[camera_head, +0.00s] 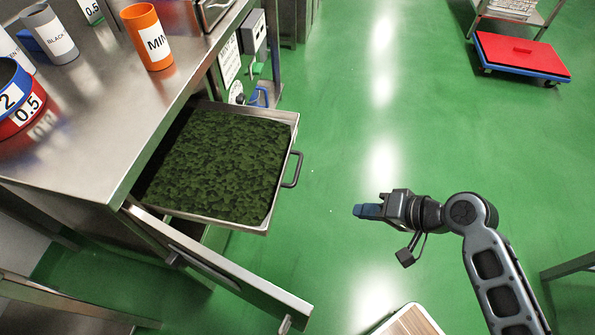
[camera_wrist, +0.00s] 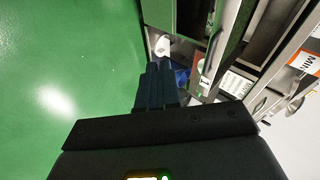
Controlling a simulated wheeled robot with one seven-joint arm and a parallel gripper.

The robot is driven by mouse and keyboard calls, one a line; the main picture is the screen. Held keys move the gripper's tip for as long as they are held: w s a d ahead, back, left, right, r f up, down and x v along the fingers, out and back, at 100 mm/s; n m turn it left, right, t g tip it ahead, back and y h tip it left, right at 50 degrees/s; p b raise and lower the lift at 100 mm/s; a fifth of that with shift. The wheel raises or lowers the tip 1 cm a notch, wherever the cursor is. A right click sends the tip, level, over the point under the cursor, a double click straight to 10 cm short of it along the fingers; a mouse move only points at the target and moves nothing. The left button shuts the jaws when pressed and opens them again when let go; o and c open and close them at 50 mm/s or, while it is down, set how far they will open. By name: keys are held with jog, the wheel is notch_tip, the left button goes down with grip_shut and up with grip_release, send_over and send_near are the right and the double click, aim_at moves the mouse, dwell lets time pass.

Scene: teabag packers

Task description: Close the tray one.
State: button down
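A metal tray (camera_head: 285,117) full of dark green leaves sticks out from under the steel table, with a dark handle (camera_head: 292,169) on its right side. A second metal drawer front (camera_head: 225,270) stands out below it at the table's near end. No number is readable on either in the head view. In the wrist view, a small "1" label (camera_wrist: 205,79) shows near a long metal edge. My gripper (camera_head: 364,211) is right of the leaf tray, apart from its handle, over the floor. Its blue fingers (camera_wrist: 156,88) look shut together and hold nothing visible.
Green floor (camera_head: 350,110) lies open right of the trays. A red-topped cart (camera_head: 522,52) stands far right.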

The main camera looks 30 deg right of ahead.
jog(key=w+r+y, duration=0.4)
jog(key=w+r, duration=0.2)
jog(key=x, duration=0.4)
jog(key=r+x, duration=0.1)
jog(key=x, duration=0.3)
jog(key=p+x, duration=0.1)
jog(key=x, duration=0.3)
jog(key=shift+w+a+r, duration=0.15)
jog(key=shift+w+a, duration=0.05)
jog(key=shift+w, duration=0.3)
jog(key=shift+w+a, duration=0.35)
jog(key=b, duration=0.7)
send_near(174, 166)
jog(key=w+a, duration=0.6)
jog(key=shift+w, duration=0.15)
jog(key=shift+w+a, duration=0.35)
jog(key=shift+a, duration=0.05)
